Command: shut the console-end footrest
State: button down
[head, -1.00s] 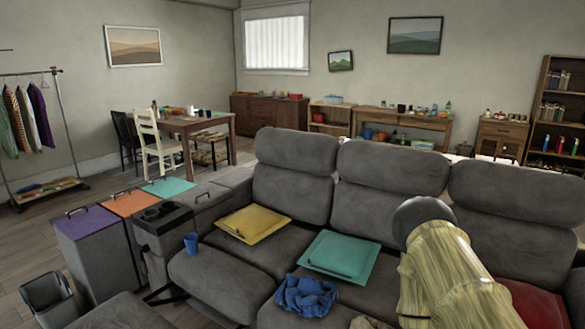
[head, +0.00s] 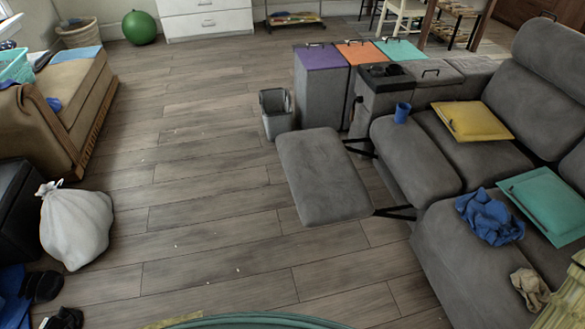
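The console-end footrest (head: 320,178) is a grey padded panel. It stands out in front of the grey sofa's end seat (head: 415,160) on black metal links (head: 396,213), with a gap between panel and seat. The console (head: 380,100), with dark cup holders on top, is at that end of the sofa. A blue cup (head: 402,112) stands on the end seat near the console.
A grey open bin (head: 276,113) stands behind the footrest, near purple, orange and teal lidded boxes (head: 322,58). Wooden floor left of the footrest is mostly clear, up to a white bag (head: 76,225).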

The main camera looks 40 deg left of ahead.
aim_at(327, 185)
jog(key=k, duration=0.2)
jog(key=u, duration=1.75)
jog(key=i, duration=0.5)
jog(key=z, duration=0.1)
